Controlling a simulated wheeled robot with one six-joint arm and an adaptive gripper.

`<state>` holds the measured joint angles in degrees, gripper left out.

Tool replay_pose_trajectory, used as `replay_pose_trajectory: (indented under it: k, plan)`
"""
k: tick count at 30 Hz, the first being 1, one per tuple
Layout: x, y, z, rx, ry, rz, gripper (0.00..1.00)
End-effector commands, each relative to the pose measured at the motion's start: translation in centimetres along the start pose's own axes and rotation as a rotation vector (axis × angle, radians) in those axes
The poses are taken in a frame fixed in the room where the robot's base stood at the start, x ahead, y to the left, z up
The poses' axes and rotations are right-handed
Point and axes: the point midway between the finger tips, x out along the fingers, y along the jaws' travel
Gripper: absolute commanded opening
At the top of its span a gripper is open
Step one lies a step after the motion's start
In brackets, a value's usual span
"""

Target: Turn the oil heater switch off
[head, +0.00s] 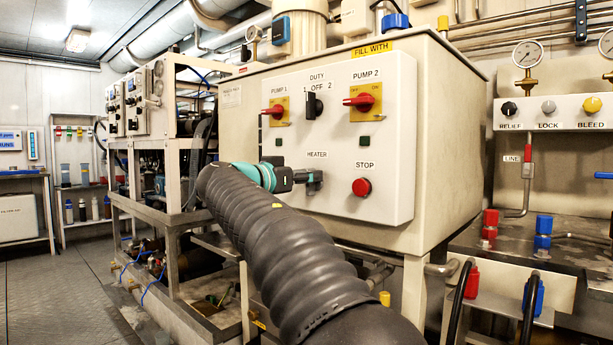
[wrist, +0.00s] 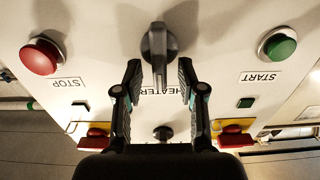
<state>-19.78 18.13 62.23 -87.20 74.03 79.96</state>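The heater switch (wrist: 158,48) is a dark grey rotary knob on the white control panel (head: 394,135). In the wrist view, which shows the panel upside down, its raised grip bar stands vertical in the picture. My gripper (wrist: 160,70) is open, with one finger on each side of the lower end of the bar. Gaps show between the fingers and the bar, and no contact is visible. In the head view my gripper (head: 312,180) is at the panel just below the HEATER label (head: 317,154), and it mostly hides the switch.
A red STOP button (head: 362,187) sits right of my gripper. A green START button (wrist: 279,45) shows in the wrist view. Above are the red pump 1 switch (head: 273,111), the black duty switch (head: 313,106) and the red pump 2 switch (head: 360,101).

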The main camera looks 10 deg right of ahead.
Motion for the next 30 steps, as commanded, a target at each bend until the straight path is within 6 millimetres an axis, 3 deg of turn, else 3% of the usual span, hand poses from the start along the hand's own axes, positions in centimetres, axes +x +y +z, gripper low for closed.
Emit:
replay_pose_trajectory:
  k: [10, 15, 30]
  plan:
    - [0.30, 0.01, -0.02, 0.000, 0.000, -0.001, 0.37]
    - [0.29, 0.01, -0.03, 0.000, 0.000, 0.000, 0.00]
    - [0.27, -0.14, -0.09, -0.078, 0.000, 0.000, 0.00]
